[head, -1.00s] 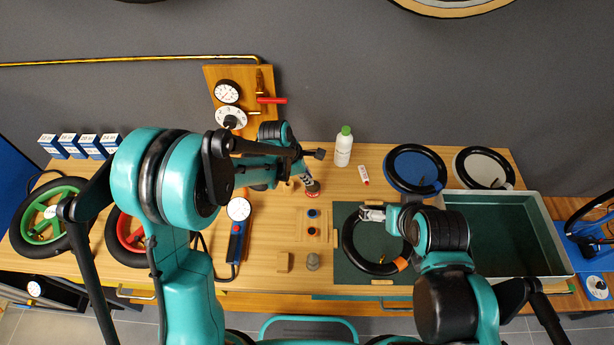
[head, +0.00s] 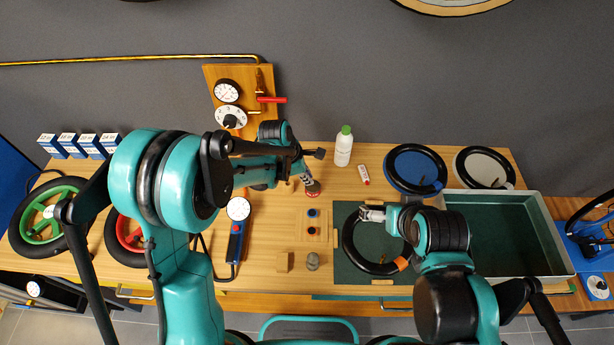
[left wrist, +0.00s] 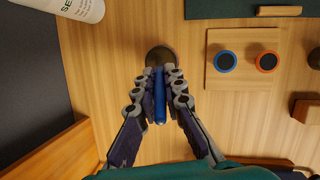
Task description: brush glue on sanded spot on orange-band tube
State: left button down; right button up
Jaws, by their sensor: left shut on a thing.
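The orange-band tube is a black ring (head: 352,248) lying on the dark green mat (head: 345,274), with its orange band (head: 402,264) at the lower right. My left gripper (left wrist: 160,88) is shut on a blue-handled brush (left wrist: 160,108), its far end over a dark round pot (left wrist: 159,55). Whether the hidden brush tip is inside the pot I cannot tell. In the head view the left gripper (head: 308,182) is just above the red-rimmed pot (head: 313,193). My right gripper (head: 372,213) is at the tube's upper edge; its fingers are unclear. The sanded spot cannot be made out.
A white bottle with green cap (head: 343,146) and a small red-white tube (head: 363,174) stand behind. A wooden block with blue and orange caps (head: 303,226) lies between pot and mat. A grey tray (head: 556,240) is at right. Wheels and a gauge are at left.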

dwell(0.5)
pick_arm(q)
jog(key=shift+r+p, duration=2.25)
jog(key=shift+r, duration=1.25)
jog(key=shift+f, duration=0.1)
